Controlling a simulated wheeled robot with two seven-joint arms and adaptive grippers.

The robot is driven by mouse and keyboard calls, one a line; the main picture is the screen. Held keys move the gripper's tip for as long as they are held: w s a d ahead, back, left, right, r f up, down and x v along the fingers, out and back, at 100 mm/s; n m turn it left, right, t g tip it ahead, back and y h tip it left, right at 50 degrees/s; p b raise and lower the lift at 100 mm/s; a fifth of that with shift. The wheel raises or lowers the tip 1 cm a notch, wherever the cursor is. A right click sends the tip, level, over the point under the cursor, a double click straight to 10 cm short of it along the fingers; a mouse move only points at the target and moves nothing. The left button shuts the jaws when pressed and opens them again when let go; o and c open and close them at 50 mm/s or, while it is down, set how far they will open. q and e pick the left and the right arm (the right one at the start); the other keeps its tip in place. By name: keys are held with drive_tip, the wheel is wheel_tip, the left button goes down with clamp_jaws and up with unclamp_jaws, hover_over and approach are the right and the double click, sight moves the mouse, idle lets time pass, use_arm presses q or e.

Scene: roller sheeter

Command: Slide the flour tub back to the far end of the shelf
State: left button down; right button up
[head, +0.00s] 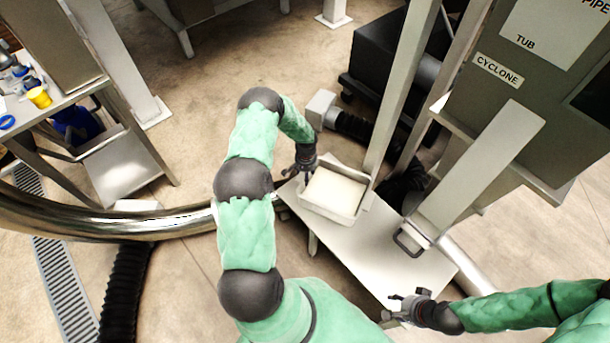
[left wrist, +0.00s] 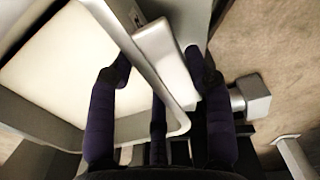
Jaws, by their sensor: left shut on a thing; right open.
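The flour tub (head: 326,213) is a pale rectangular tub filled with off-white flour. It stands upright on the far part of the white shelf (head: 385,256). My left gripper (head: 304,172) is at the tub's far left corner, shut on its wall. In the left wrist view, the gripper's dark fingers (left wrist: 163,78) lie on both sides of the tub's wall (left wrist: 142,72), with flour to the left. My right gripper (head: 405,304) is open and empty by the shelf's near edge, apart from the tub.
A grey post (head: 403,85) rises behind the tub. The cyclone cabinet (head: 515,110) stands at right, with a handled slide (head: 412,238) reaching down to the shelf. A shiny curved pipe (head: 110,222) runs at left. The shelf's near half is mostly bare.

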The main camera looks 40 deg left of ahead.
use_arm(q)
drive_tip(key=shift+a, duration=0.45)
use_arm(e)
drive_tip(key=shift+a+f, duration=0.1)
drive_tip(key=shift+a, duration=0.35)
drive_tip(key=shift+w, duration=0.1)
use_arm(q)
drive_tip(key=shift+c, duration=2.1)
unclamp_jaws()
drive_tip(key=shift+w, duration=0.1)
wheel_tip(320, 180, up, 12)
